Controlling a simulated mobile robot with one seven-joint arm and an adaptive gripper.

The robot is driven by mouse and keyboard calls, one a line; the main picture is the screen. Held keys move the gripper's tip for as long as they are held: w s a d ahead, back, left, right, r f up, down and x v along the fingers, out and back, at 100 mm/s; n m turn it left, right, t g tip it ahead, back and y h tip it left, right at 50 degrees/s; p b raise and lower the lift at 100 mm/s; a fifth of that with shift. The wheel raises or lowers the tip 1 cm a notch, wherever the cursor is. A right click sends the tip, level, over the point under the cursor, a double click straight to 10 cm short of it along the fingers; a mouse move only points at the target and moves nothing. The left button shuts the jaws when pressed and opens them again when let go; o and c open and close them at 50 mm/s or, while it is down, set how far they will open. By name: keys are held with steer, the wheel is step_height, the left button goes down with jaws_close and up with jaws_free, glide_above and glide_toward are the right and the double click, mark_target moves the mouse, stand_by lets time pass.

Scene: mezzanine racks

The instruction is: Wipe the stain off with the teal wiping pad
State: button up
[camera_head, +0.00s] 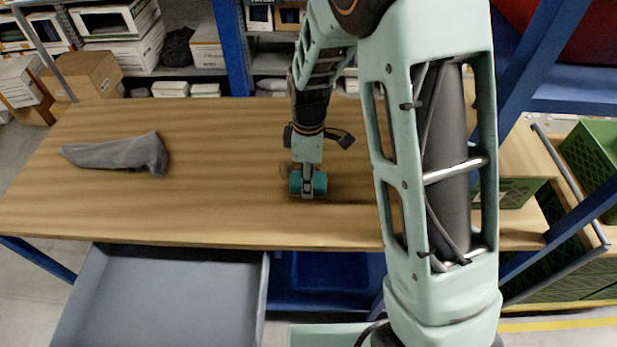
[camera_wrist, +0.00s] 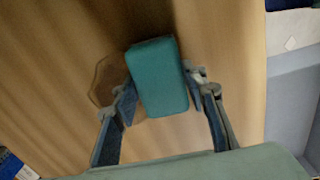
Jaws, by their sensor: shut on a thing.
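The teal wiping pad (camera_head: 320,183) is in my gripper (camera_head: 308,184), near the middle of the wooden table. In the wrist view the pad (camera_wrist: 158,75) sits between the two fingers of my gripper (camera_wrist: 160,92), which are shut on it. A brownish stain (camera_wrist: 106,80) shows on the wood just left of the pad in the wrist view, partly hidden by the pad and a finger. In the head view only a faint brown edge of the stain (camera_head: 284,170) shows beside the gripper. The pad is at or close to the tabletop; I cannot tell if it touches.
A grey cloth (camera_head: 118,154) lies on the left of the wooden table (camera_head: 220,205). An open grey drawer (camera_head: 165,300) juts out below the front edge. Blue rack posts (camera_head: 231,48) stand behind, and green crates (camera_head: 597,160) are at right. The tabletop between cloth and gripper is clear.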

steer(key=shift+f+b, duration=0.45)
steer(key=shift+f, duration=0.15)
steer(key=shift+w+d+r, duration=0.1)
steer(key=shift+w+r, duration=0.05)
steer(key=shift+w, duration=1.7)
